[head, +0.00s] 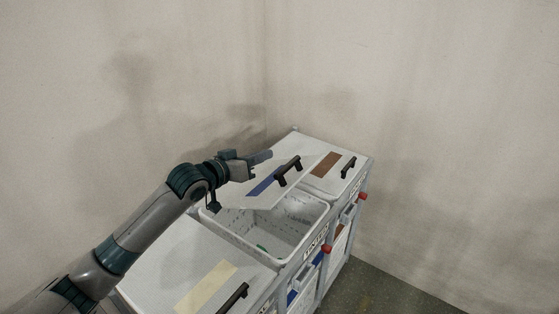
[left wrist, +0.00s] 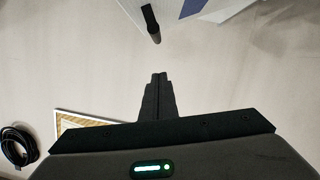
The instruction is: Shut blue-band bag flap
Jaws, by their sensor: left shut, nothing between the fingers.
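The blue-band flap (head: 240,203) is a white lid with a blue stripe (head: 265,184) and a black handle (head: 288,170). It stands raised and tilted over an open white bin (head: 262,245), whose inside shows, with a small green thing at the bottom. My left gripper (head: 262,157) is shut and empty, close to the flap's upper left side; I cannot tell if it touches. In the left wrist view the shut fingers (left wrist: 158,78) point towards a black handle-like piece (left wrist: 151,22), with a blue stripe (left wrist: 192,8) near it. My right gripper is not in view.
A brown-band lid (head: 325,165) lies shut behind, and a yellow-band lid (head: 207,287) lies shut in front, both with black handles. Red knobs (head: 362,196) stick out on the cart's right side. Walls stand behind. A dark coil (left wrist: 18,146) lies lower left in the wrist view.

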